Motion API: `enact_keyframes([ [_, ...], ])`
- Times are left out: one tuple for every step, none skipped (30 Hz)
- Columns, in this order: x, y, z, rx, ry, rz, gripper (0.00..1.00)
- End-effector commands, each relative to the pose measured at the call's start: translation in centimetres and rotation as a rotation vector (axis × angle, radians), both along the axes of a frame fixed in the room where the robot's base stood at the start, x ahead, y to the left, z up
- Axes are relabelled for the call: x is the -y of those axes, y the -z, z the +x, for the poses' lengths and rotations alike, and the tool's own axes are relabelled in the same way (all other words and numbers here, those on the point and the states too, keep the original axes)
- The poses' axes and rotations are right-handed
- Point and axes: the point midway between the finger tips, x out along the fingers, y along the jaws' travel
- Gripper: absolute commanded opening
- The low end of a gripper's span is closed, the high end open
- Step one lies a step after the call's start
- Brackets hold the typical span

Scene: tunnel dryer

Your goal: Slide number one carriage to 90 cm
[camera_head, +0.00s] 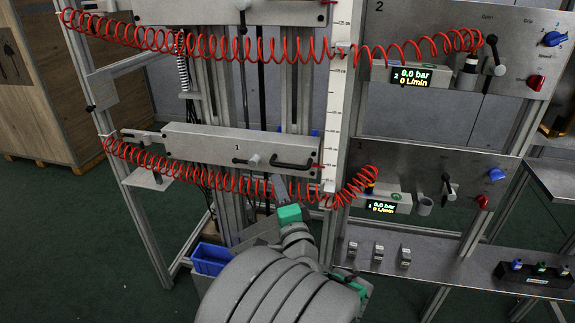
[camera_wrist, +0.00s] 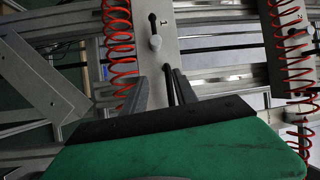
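The number one carriage (camera_head: 210,142) is a grey horizontal bar, marked 1, in the middle of the head view. It has a light knob (camera_head: 253,160) and a black handle (camera_head: 293,165) on its front. The carriage also shows in the wrist view (camera_wrist: 190,45), with the knob (camera_wrist: 155,42) above the handle (camera_wrist: 168,88). My gripper (camera_head: 279,186) is just below the handle in the head view. In the wrist view its fingers (camera_wrist: 158,82) stand apart, with the handle seen between them, nearer the right finger. Contact cannot be told. The white scale (camera_head: 337,105) is right of the carriage; its figures are too small to read.
Red coiled hoses (camera_head: 225,184) hang across the carriage's lower front and above it. An upper carriage (camera_head: 235,12) sits higher on the rails. Right are control panels (camera_head: 425,180) with displays and a grey shelf (camera_head: 440,265). A blue bin (camera_head: 210,260) is low left.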

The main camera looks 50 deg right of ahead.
Motion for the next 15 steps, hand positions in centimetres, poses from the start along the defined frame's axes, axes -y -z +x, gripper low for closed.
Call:
enact_keyframes([
  [1.1,-0.5,-1.6,0.048,0.051,0.013,0.34],
  [1.5,-0.7,-2.2,0.070,0.070,0.018,0.34],
  [1.9,-1.0,-2.6,0.089,0.085,0.021,0.34],
  [2.2,-1.2,-2.6,0.096,0.090,0.022,0.34],
  [2.4,-1.3,-2.5,0.098,0.092,0.022,0.34],
  [2.7,-1.4,-2.0,0.098,0.090,0.024,0.34],
  [3.0,-1.6,-1.6,0.097,0.087,0.023,0.34],
  [3.3,-1.7,-1.2,0.097,0.086,0.022,0.34],
  [3.9,-1.8,-0.6,0.096,0.085,0.021,0.34],
  [4.3,-1.9,-0.1,0.095,0.085,0.022,0.34],
  [4.7,-2.1,0.3,0.095,0.084,0.022,0.34],
  [5.3,-2.2,0.9,0.095,0.085,0.021,0.34],
  [5.6,-2.2,1.3,0.094,0.086,0.021,0.34],
  [6.0,-2.3,1.6,0.094,0.086,0.021,0.34],
  [6.4,-2.4,2.0,0.093,0.088,0.020,0.34],
])
